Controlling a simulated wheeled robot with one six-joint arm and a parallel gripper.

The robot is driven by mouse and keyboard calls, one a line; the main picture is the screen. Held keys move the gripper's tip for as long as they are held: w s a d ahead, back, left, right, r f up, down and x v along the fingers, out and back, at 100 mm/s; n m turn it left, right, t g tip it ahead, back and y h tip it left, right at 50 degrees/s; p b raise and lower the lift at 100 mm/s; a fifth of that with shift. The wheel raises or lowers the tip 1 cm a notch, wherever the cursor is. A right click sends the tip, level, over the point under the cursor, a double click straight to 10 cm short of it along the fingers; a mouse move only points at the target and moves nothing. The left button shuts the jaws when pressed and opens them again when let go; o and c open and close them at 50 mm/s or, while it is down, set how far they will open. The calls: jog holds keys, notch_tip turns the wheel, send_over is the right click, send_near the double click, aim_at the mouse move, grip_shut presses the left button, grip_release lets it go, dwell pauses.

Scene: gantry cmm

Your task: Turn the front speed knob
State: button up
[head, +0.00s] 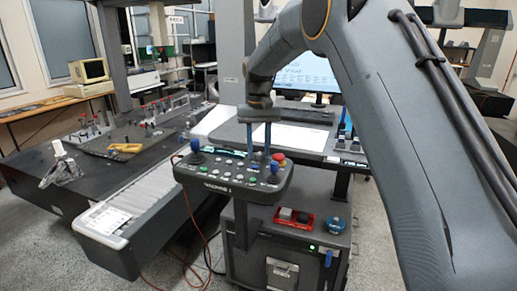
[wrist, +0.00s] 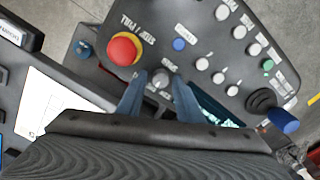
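The speed knob (wrist: 161,77) is a small grey round knob on the dark control panel (wrist: 210,20), with a white label beside it. In the wrist view it lies between the two blue fingers of my gripper (wrist: 161,80), which are apart. I cannot tell whether either finger touches the knob. In the head view my gripper (head: 258,154) points down at the back edge of the control panel (head: 228,191). The knob cannot be made out there.
A red emergency button (wrist: 125,48) sits close beside the fingers. Several white buttons, a blue button (wrist: 179,44) and a blue-topped joystick (wrist: 284,120) share the panel. A monitor (head: 308,76) and desk stand behind; a measuring table (head: 40,165) is at left.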

grip_shut()
jog(key=shift+n, duration=0.4)
jog(key=n, duration=0.3)
jog(key=shift+n+b, duration=0.3)
jog(key=shift+n, duration=0.1)
jog(key=n, duration=0.5)
jog(key=shift+o, duration=1.5)
grip_release()
